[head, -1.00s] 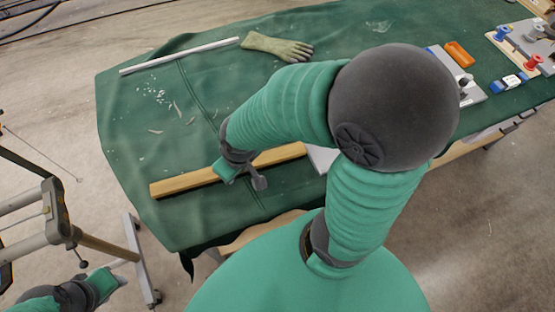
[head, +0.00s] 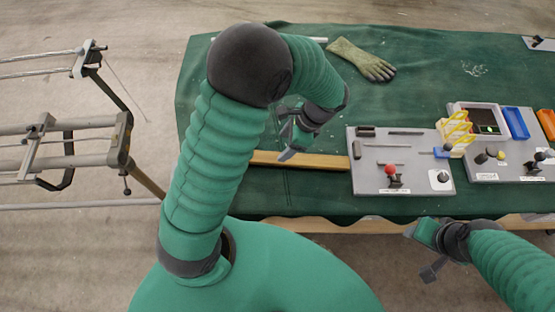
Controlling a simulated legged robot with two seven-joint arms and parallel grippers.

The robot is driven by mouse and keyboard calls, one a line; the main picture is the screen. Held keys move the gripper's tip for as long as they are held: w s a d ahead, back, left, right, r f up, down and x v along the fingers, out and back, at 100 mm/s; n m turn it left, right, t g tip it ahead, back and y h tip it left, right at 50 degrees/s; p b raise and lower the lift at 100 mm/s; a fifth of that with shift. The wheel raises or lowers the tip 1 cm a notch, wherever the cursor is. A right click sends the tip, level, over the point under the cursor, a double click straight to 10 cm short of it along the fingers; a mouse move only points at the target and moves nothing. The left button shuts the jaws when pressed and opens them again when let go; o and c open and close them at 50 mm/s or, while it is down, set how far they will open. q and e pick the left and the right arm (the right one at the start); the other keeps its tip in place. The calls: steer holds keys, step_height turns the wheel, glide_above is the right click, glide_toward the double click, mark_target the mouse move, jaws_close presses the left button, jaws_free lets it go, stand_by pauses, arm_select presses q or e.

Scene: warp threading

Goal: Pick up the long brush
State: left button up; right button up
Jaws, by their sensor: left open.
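I cannot make out bristles on anything, so no object is clearly the long brush. A long wooden bar (head: 322,161) lies along the front of the green table; its right end meets a grey board and my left gripper partly overlaps its left part. A thin white rod (head: 318,40) shows at the back, mostly hidden behind my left arm. My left gripper (head: 284,137) is open and empty, fingers pointing left, just above and behind the wooden bar. My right gripper (head: 420,253) is low at the table's front edge, fingers apart, holding nothing that I can see.
A green glove (head: 361,59) lies behind my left gripper. Grey boards with knobs (head: 405,182), a yellow rack (head: 455,130), and blue (head: 516,123) and orange trays fill the right side. A metal frame (head: 115,140) stands left of the table.

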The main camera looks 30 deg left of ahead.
mark_target(275, 157)
arm_select(q)
steer(key=x, duration=0.8)
steer(key=shift+s+f, duration=0.25)
steer(key=shift+f, duration=0.5)
steer(key=shift+d+r, duration=0.1)
steer(key=c, duration=0.4)
jaws_close()
